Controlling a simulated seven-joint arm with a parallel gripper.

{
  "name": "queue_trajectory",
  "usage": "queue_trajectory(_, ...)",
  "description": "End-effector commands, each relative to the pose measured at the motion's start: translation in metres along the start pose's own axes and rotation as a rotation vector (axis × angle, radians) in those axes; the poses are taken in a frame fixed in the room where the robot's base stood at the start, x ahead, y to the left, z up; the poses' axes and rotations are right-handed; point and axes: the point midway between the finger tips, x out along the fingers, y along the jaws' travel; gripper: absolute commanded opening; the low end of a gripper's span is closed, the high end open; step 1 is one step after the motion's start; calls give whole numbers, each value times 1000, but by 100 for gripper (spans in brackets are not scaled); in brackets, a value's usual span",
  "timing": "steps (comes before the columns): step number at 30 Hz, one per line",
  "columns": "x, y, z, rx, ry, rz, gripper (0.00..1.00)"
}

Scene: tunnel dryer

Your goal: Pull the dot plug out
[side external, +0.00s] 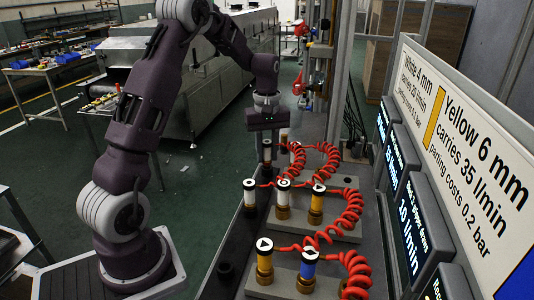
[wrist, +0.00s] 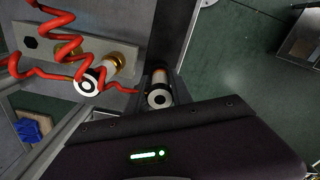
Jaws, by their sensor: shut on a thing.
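My gripper (side external: 267,142) is at the back left of the bench, pointing down. In the wrist view its fingers (wrist: 158,82) are shut on a pale plug with a round mark on its end, the dot plug (wrist: 158,99). A red coiled hose (wrist: 122,90) runs toward this plug. The held plug appears beyond the end of the grey plate (wrist: 122,50), over the dark bench strip; its height above the bench is unclear. A white-bodied plug with a black and white end (wrist: 88,82) stands beside it on the plate, close to brass sockets.
Nearer plates hold white plugs (side external: 283,190), a yellow plug (side external: 317,200) and a blue plug (side external: 308,263), with red coiled hoses (side external: 352,210) beside them. A sign (side external: 470,150) and displays (side external: 408,225) line the right.

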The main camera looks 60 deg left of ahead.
Motion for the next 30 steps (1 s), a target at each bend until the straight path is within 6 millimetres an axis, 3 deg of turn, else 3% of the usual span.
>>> queue_trajectory(30, -23, 0, 0, 1, 1, 1, 0)
